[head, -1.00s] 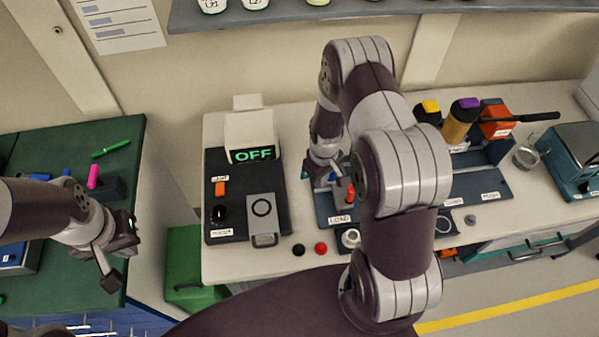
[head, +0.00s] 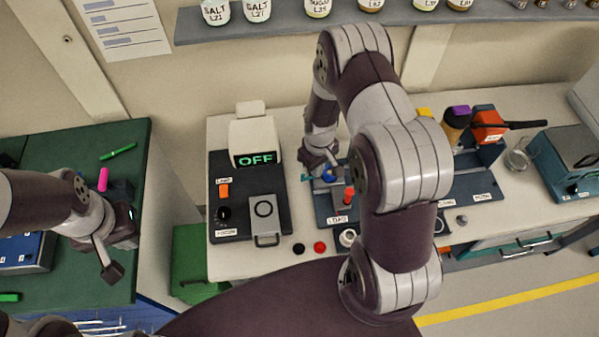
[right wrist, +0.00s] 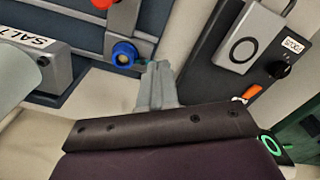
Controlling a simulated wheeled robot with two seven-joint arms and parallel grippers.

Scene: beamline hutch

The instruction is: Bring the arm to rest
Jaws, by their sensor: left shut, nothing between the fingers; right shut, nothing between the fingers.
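My right arm reaches down over the bench in the head view. Its gripper (head: 313,172) is shut and empty, beside a blue round part (head: 328,174) at the load station (head: 335,206). In the right wrist view the closed fingers (right wrist: 158,88) end just below the blue part (right wrist: 124,53), over pale bench top between the station and the dark control panel; touching or apart is unclear. My left gripper (head: 118,248) is shut and empty above the green bench at the left.
The dark panel (head: 232,206) with an OFF display (head: 256,158) stands left of the right gripper. A red knob (head: 349,193) rises from the load station. Bottles, a blue-grey device (head: 570,160) and a shelf of jars (head: 400,20) lie beyond.

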